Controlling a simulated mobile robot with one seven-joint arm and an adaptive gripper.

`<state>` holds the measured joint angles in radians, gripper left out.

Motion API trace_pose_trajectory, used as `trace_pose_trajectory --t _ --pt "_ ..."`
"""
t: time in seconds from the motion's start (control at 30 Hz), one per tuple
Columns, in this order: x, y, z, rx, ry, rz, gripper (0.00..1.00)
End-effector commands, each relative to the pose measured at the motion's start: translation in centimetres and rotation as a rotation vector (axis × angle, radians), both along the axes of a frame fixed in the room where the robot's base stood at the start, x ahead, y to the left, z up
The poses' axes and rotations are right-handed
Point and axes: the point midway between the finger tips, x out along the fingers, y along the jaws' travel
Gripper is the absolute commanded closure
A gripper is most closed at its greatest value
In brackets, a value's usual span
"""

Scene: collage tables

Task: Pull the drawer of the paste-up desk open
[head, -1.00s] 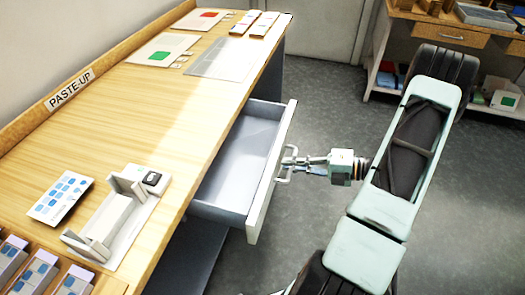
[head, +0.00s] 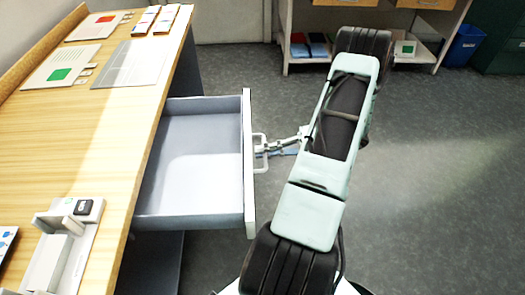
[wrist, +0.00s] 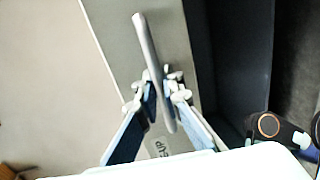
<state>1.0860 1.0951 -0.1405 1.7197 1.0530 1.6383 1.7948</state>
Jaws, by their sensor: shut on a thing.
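The paste-up desk (head: 95,130) stands at the left in the head view, with a light wooden top. Its drawer (head: 190,175) is pulled well out to the right, and its grey inside looks empty. The white drawer front carries a bar handle (head: 262,155), which also shows in the wrist view (wrist: 147,45) as a grey bar. My gripper (head: 268,151) is at the handle; in the wrist view its fingers (wrist: 161,100) stand on either side of the bar, shut on it. Part of the gripper is hidden behind my arm in the head view.
A holder with a small dark-topped item (head: 85,207) stands on the desk's near edge. A shelf unit (head: 300,62) and a blue bin (head: 464,45) stand at the back. The floor at right is clear.

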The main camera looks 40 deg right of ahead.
Motion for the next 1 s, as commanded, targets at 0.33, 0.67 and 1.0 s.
trace_pose_trajectory --t 0.33,0.67,1.0 --pt "0.0 0.0 0.0 -0.001 0.0 0.0 0.75" --pt "-1.2 -1.8 0.4 -0.004 0.0 -0.003 0.75" --pt "-5.3 -7.3 1.8 -0.002 0.0 -0.002 0.75"
